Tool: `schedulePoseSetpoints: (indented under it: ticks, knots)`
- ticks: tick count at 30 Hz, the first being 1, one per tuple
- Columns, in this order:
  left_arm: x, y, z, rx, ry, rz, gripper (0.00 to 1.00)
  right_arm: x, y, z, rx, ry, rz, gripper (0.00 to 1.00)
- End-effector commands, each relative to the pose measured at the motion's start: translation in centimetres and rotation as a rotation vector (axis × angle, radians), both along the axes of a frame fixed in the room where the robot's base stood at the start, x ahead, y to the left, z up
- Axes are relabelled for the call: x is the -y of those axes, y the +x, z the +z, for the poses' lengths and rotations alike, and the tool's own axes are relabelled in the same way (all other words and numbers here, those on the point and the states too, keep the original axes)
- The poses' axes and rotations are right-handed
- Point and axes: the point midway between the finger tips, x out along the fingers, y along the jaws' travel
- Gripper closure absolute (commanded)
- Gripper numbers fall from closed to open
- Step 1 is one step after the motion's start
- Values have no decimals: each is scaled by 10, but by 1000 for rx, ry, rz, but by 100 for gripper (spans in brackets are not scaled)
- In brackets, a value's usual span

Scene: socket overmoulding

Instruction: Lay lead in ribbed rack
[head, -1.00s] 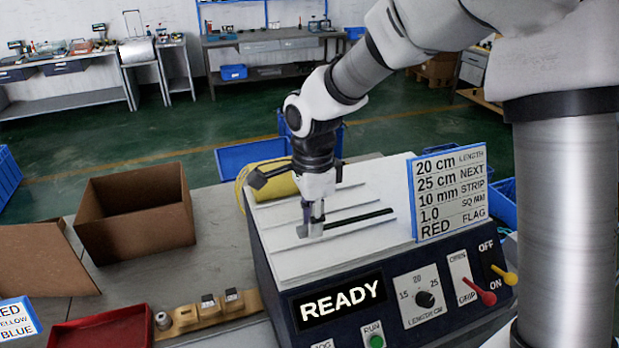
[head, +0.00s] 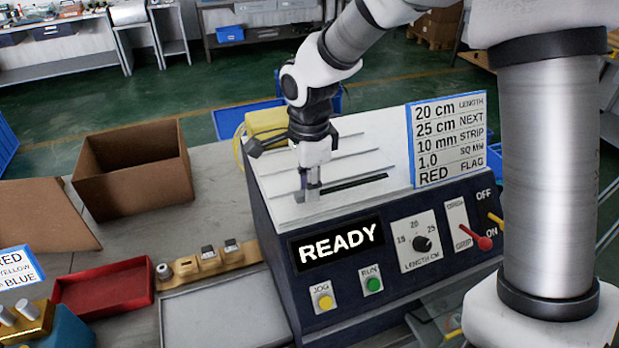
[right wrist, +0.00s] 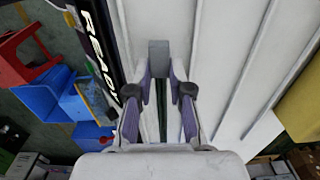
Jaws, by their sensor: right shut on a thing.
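The ribbed rack (head: 268,206) is a white plate with thin raised ribs on top of a dark machine. It also fills the middle and right of the right wrist view (right wrist: 225,60). My right gripper (head: 307,192) is low over the rack's front left part, fingers down. It is shut on one end of a dark, thin lead (head: 355,183), which extends right between ribs, close to the rack surface. I cannot tell whether the lead touches the rack. My left gripper is out of view.
A card (head: 447,140) stands at the rack's right end. The machine's front has a READY display (head: 336,243), buttons and a red lever (head: 483,242). An open cardboard box (head: 130,205) and red tray (head: 105,288) are left.

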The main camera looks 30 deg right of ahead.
Motion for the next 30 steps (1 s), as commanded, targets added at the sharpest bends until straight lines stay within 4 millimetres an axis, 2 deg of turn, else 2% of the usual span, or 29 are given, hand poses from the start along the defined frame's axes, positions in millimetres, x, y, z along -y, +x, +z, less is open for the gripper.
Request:
schedulePoseSetpoints:
  ticks: [3,11,12,14,24,26,30]
  knots:
    - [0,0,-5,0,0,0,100,0,0,-10,-1,0,-1,100]
    - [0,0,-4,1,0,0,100,0,0,-10,-1,0,-1,100]
    - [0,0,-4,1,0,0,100,0,0,-10,-1,0,-1,70]
    - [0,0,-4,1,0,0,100,0,0,-10,-1,0,-1,51]
    - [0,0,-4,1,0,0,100,0,0,-7,0,0,-1,51]
    - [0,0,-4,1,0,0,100,0,1,-2,3,-1,-1,51]
    - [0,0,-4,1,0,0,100,0,1,25,5,1,-2,51]
